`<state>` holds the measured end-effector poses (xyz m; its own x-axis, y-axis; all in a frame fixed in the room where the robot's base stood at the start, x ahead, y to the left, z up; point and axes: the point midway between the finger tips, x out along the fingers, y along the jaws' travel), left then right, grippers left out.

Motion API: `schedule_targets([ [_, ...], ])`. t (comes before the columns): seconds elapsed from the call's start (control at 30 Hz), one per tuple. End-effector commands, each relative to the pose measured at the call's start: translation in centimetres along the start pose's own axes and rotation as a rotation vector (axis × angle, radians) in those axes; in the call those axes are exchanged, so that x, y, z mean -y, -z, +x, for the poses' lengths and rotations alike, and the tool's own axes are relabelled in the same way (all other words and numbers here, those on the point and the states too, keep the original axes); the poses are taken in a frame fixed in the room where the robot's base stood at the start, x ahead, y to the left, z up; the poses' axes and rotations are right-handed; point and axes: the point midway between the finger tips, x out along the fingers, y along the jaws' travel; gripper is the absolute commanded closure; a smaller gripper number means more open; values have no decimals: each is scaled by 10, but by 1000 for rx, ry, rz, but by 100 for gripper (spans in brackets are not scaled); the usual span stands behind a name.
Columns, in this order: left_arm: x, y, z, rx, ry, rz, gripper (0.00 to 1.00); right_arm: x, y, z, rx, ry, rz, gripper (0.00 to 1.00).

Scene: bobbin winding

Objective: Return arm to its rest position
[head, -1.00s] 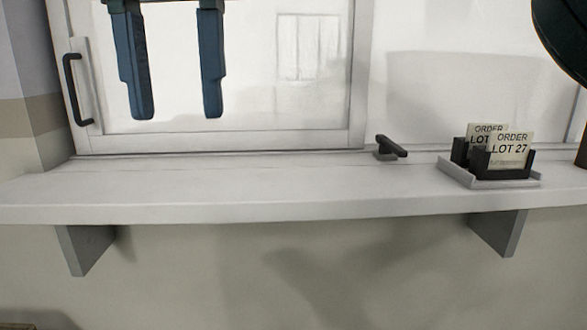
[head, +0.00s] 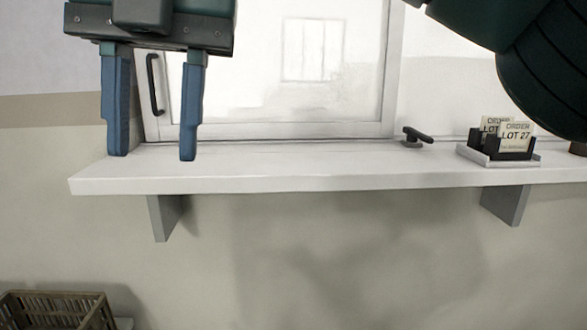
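My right gripper (head: 152,157) hangs at the upper left of the head view, fingers pointing down. Its two blue fingers are wide apart with nothing between them. The fingertips overlap the left end of the white shelf (head: 300,180) in the picture; I cannot tell how far in front of it they are. A dark rounded part of my own arm (head: 540,75) fills the upper right corner. My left gripper is not in view.
A window with a black handle (head: 154,84) stands behind the shelf. A small dark latch (head: 417,137) sits on the sill. A grey tray (head: 470,157) holds order cards (head: 516,136) marked LOT 27. A slatted basket (head: 60,312) is at the lower left. The shelf's middle is clear.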

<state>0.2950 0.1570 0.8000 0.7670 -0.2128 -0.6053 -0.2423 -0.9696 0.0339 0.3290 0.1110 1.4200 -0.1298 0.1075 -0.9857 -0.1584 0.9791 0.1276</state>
Motion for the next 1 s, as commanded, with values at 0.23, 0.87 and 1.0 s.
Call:
schedule_targets([
  [0.23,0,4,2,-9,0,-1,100,-31,-9,54,-254,-323,-182,62],
  [0.87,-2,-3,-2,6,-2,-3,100,-41,-64,85,-712,-1702,-40,62],
  [1.0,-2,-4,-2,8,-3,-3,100,-10,-102,102,-702,-1971,186,62],
])
